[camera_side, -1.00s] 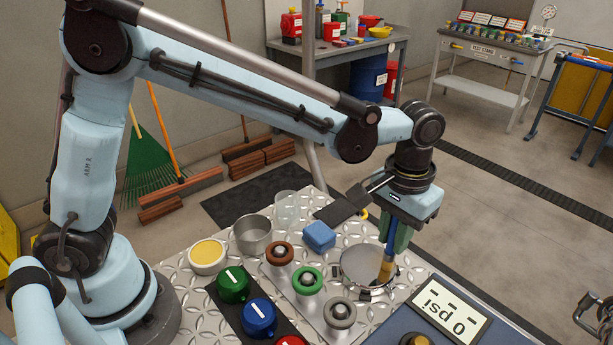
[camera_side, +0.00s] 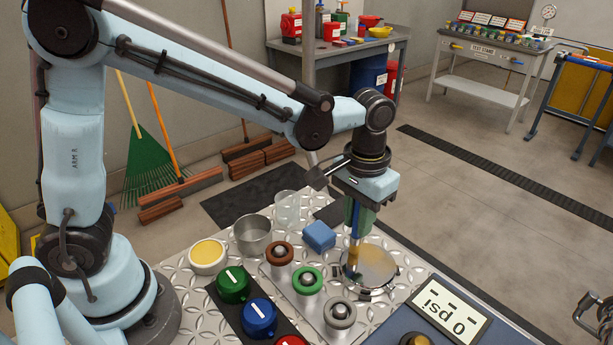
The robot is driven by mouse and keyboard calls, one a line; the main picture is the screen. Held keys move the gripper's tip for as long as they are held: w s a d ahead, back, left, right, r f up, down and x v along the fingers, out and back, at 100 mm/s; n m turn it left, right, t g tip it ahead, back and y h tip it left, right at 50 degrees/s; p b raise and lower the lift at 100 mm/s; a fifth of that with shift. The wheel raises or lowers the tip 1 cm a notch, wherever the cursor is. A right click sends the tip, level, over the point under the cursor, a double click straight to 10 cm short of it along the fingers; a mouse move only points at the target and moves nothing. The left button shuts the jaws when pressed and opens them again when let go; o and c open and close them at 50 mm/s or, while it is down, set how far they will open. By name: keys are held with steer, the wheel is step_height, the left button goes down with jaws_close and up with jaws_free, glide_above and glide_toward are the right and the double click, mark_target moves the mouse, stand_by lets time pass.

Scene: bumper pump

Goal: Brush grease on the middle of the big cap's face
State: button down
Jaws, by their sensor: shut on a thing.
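The big cap (camera_side: 380,268) is a round metal disc lying face up at the right of the metal plate, with a yellowish smear on its face. My gripper (camera_side: 356,222) is upright above the cap's left part and shut on a brush (camera_side: 354,252) with a blue handle. The brush points down. Its bristle end is at the left side of the cap's face and appears to touch it. A dish of yellow grease (camera_side: 208,252) stands at the left of the plate.
A metal cup (camera_side: 253,235), a clear beaker (camera_side: 287,208) and a blue block (camera_side: 319,236) stand behind. Brown, green and grey-topped knobs (camera_side: 308,281) stand left of the cap. A gauge reading 0 psi (camera_side: 446,307) is at the front right.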

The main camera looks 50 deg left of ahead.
steer(key=shift+d, duration=3.9)
steer(key=shift+s+a, duration=0.2)
steer(key=shift+s, duration=0.6)
steer(key=shift+w+a, duration=0.1)
steer(key=shift+a, duration=3.75)
steer(key=shift+a+r, duration=0.15)
steer(key=shift+a, duration=0.05)
step_height(320, 180, up, 8)
steer(key=shift+d, duration=0.1)
